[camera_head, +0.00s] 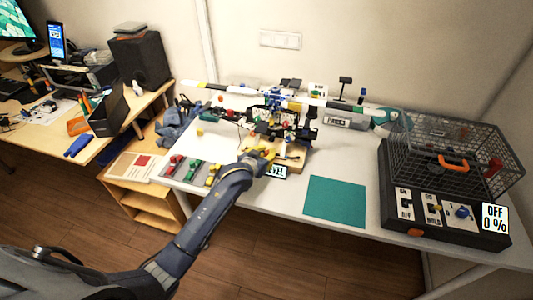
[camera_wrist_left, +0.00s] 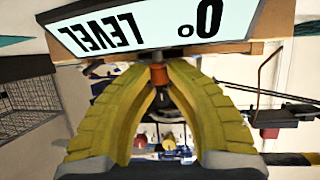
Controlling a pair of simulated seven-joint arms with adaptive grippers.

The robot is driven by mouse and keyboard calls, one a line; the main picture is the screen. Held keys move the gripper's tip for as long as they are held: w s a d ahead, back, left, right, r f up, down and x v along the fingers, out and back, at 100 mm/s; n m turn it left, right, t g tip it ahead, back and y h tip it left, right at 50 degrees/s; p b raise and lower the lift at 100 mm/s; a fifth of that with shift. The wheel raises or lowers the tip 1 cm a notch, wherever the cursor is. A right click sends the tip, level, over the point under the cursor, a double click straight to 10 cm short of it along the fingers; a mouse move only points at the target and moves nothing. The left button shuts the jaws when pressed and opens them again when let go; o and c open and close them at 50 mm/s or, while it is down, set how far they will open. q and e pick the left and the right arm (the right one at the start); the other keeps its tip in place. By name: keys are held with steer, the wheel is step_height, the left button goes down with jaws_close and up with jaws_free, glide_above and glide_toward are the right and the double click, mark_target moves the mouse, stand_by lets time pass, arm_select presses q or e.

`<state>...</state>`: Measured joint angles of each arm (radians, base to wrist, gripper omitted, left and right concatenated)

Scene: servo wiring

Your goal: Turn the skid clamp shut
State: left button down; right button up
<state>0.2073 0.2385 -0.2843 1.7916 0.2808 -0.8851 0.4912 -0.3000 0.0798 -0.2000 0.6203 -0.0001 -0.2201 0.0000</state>
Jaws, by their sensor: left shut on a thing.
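A model helicopter assembly (camera_head: 277,118) with a long rotor stands on a wooden base (camera_head: 290,160) at the middle of the table. My left gripper (camera_head: 258,155) reaches the near left side of this base. In the left wrist view its yellow fingers (camera_wrist_left: 158,70) close at the tips on a small orange-brown knob (camera_wrist_left: 158,76), which I take to be the skid clamp's. The LEVEL display (camera_wrist_left: 155,27) reads 0° and appears upside down just beyond the fingertips. The fingers hide part of the knob, and I cannot tell how far the clamp is turned. My right gripper is out of view.
A teal mat (camera_head: 335,201) lies right of the base. A wire cage (camera_head: 455,155) stands on a dark box with switches and an "OFF 0 %" display (camera_head: 495,218). A tray of coloured parts (camera_head: 190,170) lies left of my left gripper.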

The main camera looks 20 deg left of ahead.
arm_select(q)
steer(key=shift+m+h, duration=0.3)
steer(key=c, duration=1.3)
jaws_free()
steer(key=v, duration=1.2)
steer(key=shift+r, duration=0.1)
